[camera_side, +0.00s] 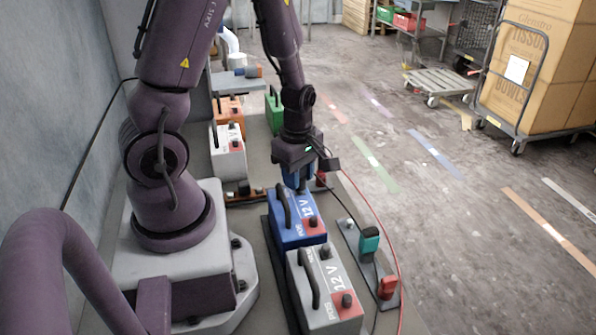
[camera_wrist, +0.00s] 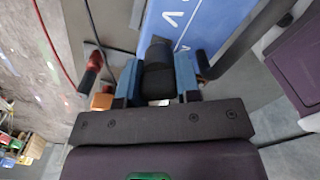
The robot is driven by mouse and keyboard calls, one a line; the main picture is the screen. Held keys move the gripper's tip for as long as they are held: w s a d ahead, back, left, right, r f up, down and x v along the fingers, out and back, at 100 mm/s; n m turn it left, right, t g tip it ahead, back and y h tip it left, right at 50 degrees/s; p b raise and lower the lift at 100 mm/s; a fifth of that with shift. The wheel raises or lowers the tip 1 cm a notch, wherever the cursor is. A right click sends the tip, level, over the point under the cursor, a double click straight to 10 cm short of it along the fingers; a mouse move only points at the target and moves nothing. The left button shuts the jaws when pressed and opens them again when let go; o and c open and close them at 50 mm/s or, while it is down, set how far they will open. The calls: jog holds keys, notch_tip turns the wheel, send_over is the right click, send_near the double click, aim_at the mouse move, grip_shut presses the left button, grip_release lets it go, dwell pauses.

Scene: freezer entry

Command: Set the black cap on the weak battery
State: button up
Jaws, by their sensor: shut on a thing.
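My gripper (camera_wrist: 158,82) is shut on the black cap (camera_wrist: 158,70), which sits between its two blue fingers in the wrist view. In the side view my gripper (camera_side: 300,182) hangs just above the far end of a blue 12 V battery (camera_side: 290,232); the cap is hidden there. The blue battery (camera_wrist: 205,22) also shows beyond the fingers in the wrist view. I cannot tell whether the cap touches it. A grey 12 V battery (camera_side: 325,275) stands in front of it. Both have a black handle and a red terminal patch. Nothing readable marks which battery is weak.
White (camera_side: 228,158), orange (camera_side: 228,112) and green (camera_side: 274,112) batteries stand behind. A grey bar with a green clamp (camera_side: 370,242) and a red clamp (camera_side: 388,288) lies to the right, beside a red cable (camera_side: 385,225). Open floor lies farther right.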

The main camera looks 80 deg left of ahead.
jog(key=shift+f, duration=0.65)
jog(key=o, duration=1)
notch_tip(320, 180, up, 13)
jog(key=shift+r, duration=0.1)
